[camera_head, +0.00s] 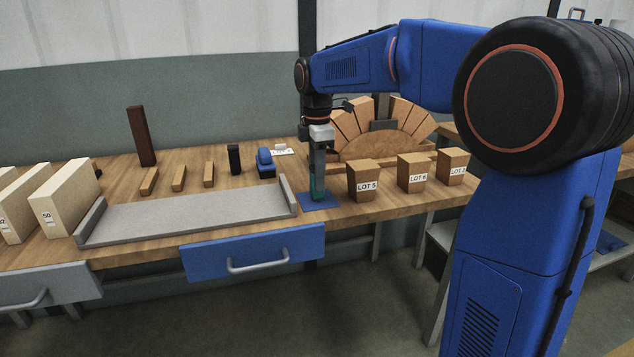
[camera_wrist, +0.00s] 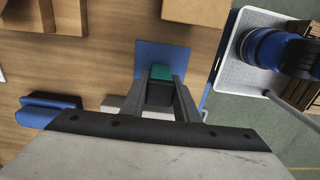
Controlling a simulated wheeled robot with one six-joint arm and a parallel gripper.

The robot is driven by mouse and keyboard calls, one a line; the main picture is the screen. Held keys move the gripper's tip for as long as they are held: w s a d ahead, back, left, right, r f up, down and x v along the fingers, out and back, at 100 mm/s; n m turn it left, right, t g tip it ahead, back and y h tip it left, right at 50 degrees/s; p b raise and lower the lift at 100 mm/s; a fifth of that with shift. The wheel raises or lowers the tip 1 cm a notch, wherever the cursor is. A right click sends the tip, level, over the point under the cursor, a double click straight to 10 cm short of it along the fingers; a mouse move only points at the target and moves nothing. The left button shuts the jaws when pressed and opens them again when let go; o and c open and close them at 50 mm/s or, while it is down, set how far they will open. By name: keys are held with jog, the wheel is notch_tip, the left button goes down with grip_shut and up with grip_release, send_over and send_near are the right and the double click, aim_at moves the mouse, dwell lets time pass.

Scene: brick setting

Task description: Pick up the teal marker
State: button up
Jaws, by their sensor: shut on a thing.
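The teal marker (camera_head: 312,188) stands upright at the blue square mat (camera_head: 321,203) near the table's front edge. In the wrist view its teal top (camera_wrist: 162,72) shows between the fingers, over the blue mat (camera_wrist: 185,62). My gripper (camera_head: 317,180) points down and is shut on the marker. Whether the marker touches the mat or is slightly above it, I cannot tell. The fingers hide part of the marker.
A grey tray (camera_head: 180,220) lies left of the mat. Wooden blocks labelled LOT (camera_head: 363,182) stand close to the right. A blue-and-black object (camera_head: 265,163) and a black block (camera_head: 234,159) stand behind left. A brick arch (camera_head: 395,125) stands behind right.

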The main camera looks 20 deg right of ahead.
notch_tip(320, 180, up, 10)
dwell(0.5)
jog(key=o, duration=0.4)
jog(key=shift+c, duration=0.8)
